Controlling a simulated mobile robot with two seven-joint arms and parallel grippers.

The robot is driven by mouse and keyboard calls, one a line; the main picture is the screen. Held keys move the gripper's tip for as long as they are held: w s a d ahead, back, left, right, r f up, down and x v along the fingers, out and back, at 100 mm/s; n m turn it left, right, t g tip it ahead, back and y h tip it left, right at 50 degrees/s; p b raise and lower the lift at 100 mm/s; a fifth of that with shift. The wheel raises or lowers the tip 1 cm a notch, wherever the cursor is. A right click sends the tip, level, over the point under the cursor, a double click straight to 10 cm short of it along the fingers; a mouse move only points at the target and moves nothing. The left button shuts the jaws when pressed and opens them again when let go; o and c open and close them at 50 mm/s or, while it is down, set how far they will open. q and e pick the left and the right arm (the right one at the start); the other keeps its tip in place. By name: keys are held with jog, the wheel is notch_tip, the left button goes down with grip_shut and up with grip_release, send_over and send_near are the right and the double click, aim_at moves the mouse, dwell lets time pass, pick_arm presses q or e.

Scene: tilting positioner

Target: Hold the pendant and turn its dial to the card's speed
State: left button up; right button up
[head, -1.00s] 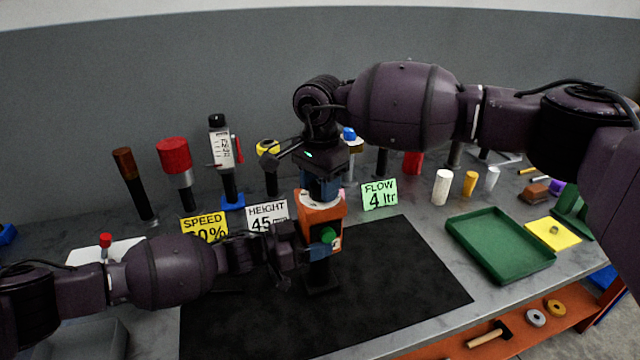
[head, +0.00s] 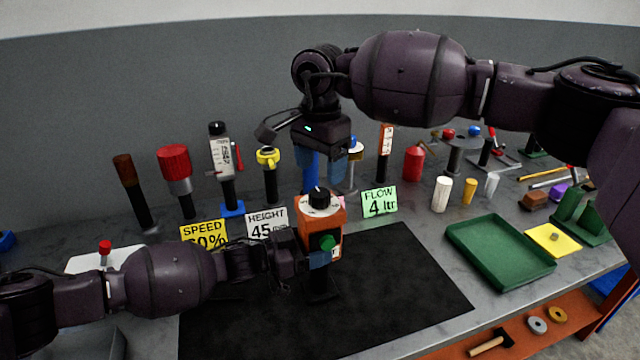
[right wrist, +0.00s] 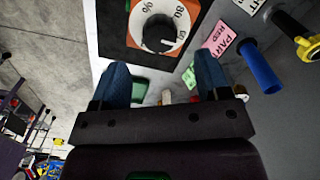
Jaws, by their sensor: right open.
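The orange pendant (head: 306,232) stands upright over the black mat, with a black dial knob (head: 319,197) on a white face on top and a green button on its front. My left gripper (head: 318,260) is at its lower body, a blue finger across the front; it looks shut on it. My right gripper (head: 326,170) is open and empty, above and behind the dial, apart from it. In the right wrist view the dial (right wrist: 158,32) lies beyond the open fingers, with "80" and "%" readable. The yellow SPEED card (head: 203,231) ends in "0%"; its first digit is unclear.
The HEIGHT card (head: 267,220) and green FLOW card (head: 379,201) stand behind the mat (head: 420,285). A row of tools on stands is behind them. A green tray (head: 500,247) lies to the right. The mat's right part is clear.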

aim_at(320, 192)
notch_tip(320, 192, up, 6)
dwell(0.4)
pick_arm(q)
jog(key=o, duration=1.4)
jog(key=shift+f, duration=0.1)
